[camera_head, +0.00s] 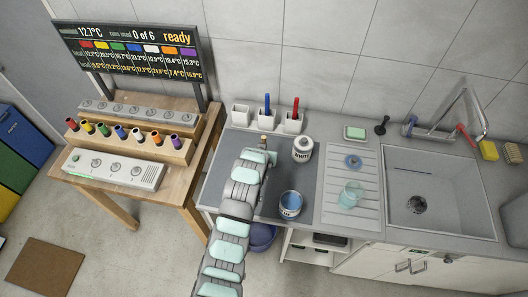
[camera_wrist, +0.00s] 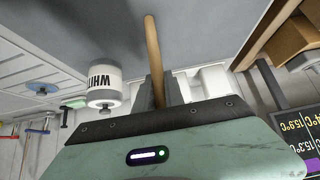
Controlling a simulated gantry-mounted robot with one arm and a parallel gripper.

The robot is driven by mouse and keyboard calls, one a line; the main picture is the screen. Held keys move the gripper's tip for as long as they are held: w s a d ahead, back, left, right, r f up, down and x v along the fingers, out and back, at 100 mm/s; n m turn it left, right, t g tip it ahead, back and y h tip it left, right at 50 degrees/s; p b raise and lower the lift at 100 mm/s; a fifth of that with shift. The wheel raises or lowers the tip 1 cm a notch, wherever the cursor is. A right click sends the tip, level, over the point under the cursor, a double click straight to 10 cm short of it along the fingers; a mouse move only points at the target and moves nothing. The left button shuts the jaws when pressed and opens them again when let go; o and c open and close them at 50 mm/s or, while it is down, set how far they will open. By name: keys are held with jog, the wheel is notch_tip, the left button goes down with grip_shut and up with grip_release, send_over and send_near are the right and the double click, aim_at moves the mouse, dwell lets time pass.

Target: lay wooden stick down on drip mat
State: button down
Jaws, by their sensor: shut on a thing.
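The wooden stick (camera_wrist: 153,55) is a tan rod. In the wrist view it juts out from between the jaws of my gripper (camera_wrist: 158,92), which is shut on it. In the head view my gripper (camera_head: 263,147) is over the back part of the counter's dark grey area, mostly hidden by my arm. The flat dark grey area (camera_head: 278,182) left of the ribbed drainer looks like the drip mat. It also shows behind the stick in the wrist view (camera_wrist: 215,35). I cannot tell whether the stick touches it.
White holders (camera_head: 291,124) with pens line the back. A drainer (camera_head: 338,212) with a glass and the sink (camera_head: 440,190) lie right. A wooden table (camera_head: 100,180) stands left.

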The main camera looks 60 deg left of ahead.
jog(key=shift+f, duration=0.15)
jog(key=c, duration=1.4)
grip_release()
jog(key=b+v, duration=0.2)
jog(key=v, duration=1)
jog(key=shift+r, duration=0.2)
